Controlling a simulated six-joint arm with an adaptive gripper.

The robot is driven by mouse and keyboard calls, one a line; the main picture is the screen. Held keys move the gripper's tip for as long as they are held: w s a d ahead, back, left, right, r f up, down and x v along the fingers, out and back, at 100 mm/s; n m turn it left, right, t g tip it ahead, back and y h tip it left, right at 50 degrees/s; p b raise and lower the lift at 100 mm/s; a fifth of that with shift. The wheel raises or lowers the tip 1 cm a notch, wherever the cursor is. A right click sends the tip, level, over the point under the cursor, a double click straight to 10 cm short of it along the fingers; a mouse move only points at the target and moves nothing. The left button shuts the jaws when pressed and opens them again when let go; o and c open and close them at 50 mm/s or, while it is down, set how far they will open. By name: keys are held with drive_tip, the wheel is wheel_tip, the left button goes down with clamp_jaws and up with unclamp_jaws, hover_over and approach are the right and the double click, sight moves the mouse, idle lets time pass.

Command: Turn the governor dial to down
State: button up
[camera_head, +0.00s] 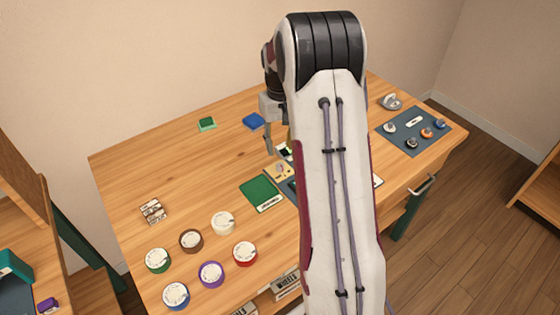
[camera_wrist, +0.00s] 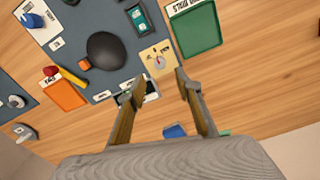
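A small tan plate (camera_wrist: 150,50) with a round pale dial (camera_wrist: 159,61) and a red pointer lies on a dark mat in the wrist view. Its lettering is too small to read, so I cannot tell whether it is the governor dial. The tan plate also shows in the head view (camera_head: 284,172), partly hidden by my arm. My gripper (camera_wrist: 159,80) is open and empty, its two fingers apart, with the dial just beyond the fingertips. In the head view my gripper (camera_head: 268,150) hangs left of my arm, near the tan plate.
A green tray (camera_wrist: 196,30) lies beside the plate. A blue block (camera_head: 253,121) lies behind.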

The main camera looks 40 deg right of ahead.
sight(280, 165)
drive_tip(key=shift+f, duration=3.85)
clamp_jaws()
